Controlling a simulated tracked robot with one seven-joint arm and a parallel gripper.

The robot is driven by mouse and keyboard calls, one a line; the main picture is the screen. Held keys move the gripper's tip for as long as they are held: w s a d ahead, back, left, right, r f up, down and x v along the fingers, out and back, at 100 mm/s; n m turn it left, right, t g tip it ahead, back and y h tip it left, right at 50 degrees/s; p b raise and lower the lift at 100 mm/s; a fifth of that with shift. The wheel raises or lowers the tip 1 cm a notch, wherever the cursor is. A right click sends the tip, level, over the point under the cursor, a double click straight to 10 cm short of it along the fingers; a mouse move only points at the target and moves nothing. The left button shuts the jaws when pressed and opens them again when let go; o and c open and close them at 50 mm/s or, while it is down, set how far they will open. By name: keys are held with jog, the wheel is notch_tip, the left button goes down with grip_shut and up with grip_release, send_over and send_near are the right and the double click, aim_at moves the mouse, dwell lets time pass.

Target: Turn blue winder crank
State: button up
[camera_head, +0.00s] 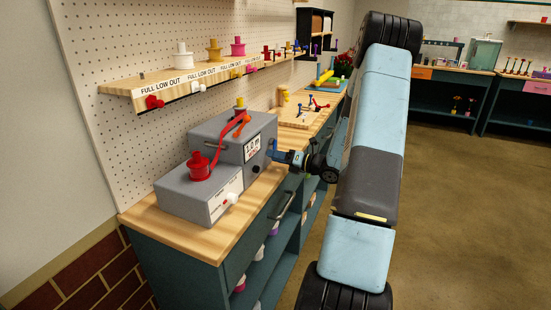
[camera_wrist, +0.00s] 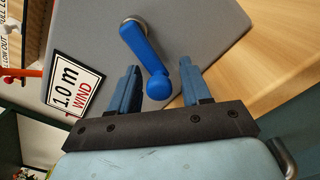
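The blue winder crank (camera_wrist: 143,50) is on the grey face of the winder box (camera_wrist: 215,25), beside a "1.0 m WIND" label (camera_wrist: 76,88). Its round hub is at the top and its arm slants down to a rounded blue knob (camera_wrist: 158,86). My gripper (camera_wrist: 159,67) is open, with one blue finger on each side of the knob. Gaps show between the knob and both fingers. In the head view, my gripper (camera_head: 283,156) is at the right face of the winder box (camera_head: 220,130), where the crank is small and partly hidden.
A lower grey box (camera_head: 190,203) with a red spool (camera_head: 200,168) and a white knob (camera_head: 231,199) stands in front of the winder. A red ribbon (camera_head: 229,132) runs between them. A shelf (camera_head: 190,80) with spools hangs above. The wooden bench top (camera_head: 205,237) is bare at its near end.

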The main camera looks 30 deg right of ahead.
jog(key=v, duration=1.3)
jog(key=shift+s+d, duration=0.2)
jog(key=shift+s, duration=0.05)
jog(key=s+a+r+n+g, duration=0.35)
jog(key=a+n, duration=0.25)
jog(key=a, duration=0.2)
jog(key=s+a+r+n+g+h, duration=0.1)
jog(key=s+a+r+n+g, duration=0.1)
jog(key=a+r+n+g, duration=0.35)
jog(key=s+a+r+n+g, duration=0.2)
jog(key=a+n+g, duration=0.1)
jog(key=a+n, duration=0.5)
jog(key=s+a+r+n+t+h, duration=0.1)
jog(key=s+a+r+n+h, duration=0.2)
jog(key=s+r+n+h, duration=0.2)
jog(key=s+a+r+n+t+h, duration=0.2)
jog(key=s+r+n+h, duration=0.3)
jog(key=s+n, duration=0.5)
jog(key=shift+a+r+n, duration=0.5)
jog(key=shift+a+n, duration=0.2)
jog(key=shift+n, duration=0.55)
jog(key=shift+s, duration=0.1)
